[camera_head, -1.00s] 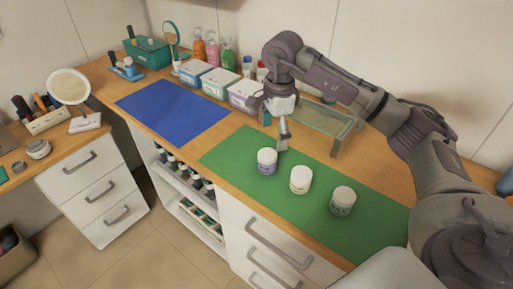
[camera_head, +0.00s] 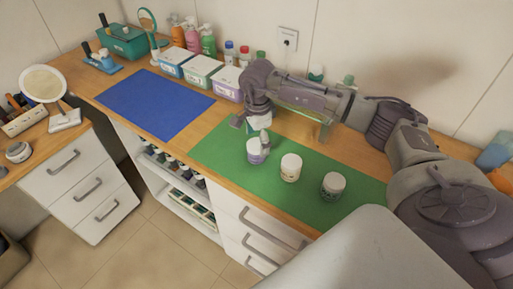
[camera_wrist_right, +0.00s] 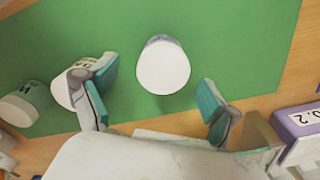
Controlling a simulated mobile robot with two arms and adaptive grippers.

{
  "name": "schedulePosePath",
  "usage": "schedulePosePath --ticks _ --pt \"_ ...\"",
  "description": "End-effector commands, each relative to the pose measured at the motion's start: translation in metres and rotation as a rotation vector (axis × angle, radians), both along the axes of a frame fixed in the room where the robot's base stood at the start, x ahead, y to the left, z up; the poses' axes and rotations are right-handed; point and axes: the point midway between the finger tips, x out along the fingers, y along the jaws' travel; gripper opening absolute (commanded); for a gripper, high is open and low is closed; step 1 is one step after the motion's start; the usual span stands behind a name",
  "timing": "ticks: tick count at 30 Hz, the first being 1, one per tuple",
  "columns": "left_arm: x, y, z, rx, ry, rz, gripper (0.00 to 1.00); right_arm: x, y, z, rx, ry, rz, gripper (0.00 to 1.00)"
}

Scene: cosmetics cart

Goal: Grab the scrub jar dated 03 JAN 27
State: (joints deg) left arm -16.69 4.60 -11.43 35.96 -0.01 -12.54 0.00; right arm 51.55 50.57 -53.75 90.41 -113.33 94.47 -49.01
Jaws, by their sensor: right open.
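Three white-lidded jars stand upright in a row on the green mat (camera_head: 225,150). The left jar (camera_head: 255,157) has a purplish label, the middle jar (camera_head: 290,170) a pale one, and the right jar (camera_head: 332,188) a dark green one. No date can be read on any of them. My right gripper (camera_head: 252,132) is open over the left jar. In the right wrist view that jar's lid (camera_wrist_right: 163,68) lies ahead between the spread teal fingers, with nothing gripped. The left finger partly covers the middle jar (camera_wrist_right: 62,92). My left gripper is not in view.
A glass stand (camera_head: 312,125) is behind the mat, partly hidden by my right arm. Labelled boxes (camera_head: 228,84) and pump bottles (camera_head: 192,38) line the wall. The blue mat (camera_head: 155,103) is bare.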

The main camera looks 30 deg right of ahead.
Motion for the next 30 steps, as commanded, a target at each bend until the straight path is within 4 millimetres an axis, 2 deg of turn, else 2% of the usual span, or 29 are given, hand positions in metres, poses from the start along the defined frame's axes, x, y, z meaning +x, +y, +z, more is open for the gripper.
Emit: schedulePosePath --ticks 1,2,7,15,27,30 --pt "0.003 -0.001 0.011 -0.001 -0.006 0.000 0.00 0.001 0.001 -0.004 0.001 0.006 -0.001 0.88" --pt "0.004 -0.001 0.014 -0.001 -0.007 0.000 0.00 0.002 0.002 -0.009 0.002 0.006 -0.001 0.88" --pt "-0.003 0.000 0.017 0.000 0.004 -0.001 0.00 0.003 0.001 -0.031 0.001 0.003 -0.001 0.88" --pt "-0.014 0.001 0.015 0.002 0.022 -0.001 0.00 0.003 0.001 -0.035 0.000 0.000 0.000 0.88" --pt "-0.014 0.000 0.015 0.002 0.021 -0.001 0.00 0.003 0.001 -0.034 0.000 0.000 -0.001 0.22" --pt "-0.013 0.000 0.015 0.001 0.020 -0.001 0.00 0.003 0.001 -0.034 0.000 0.000 -0.001 0.20"
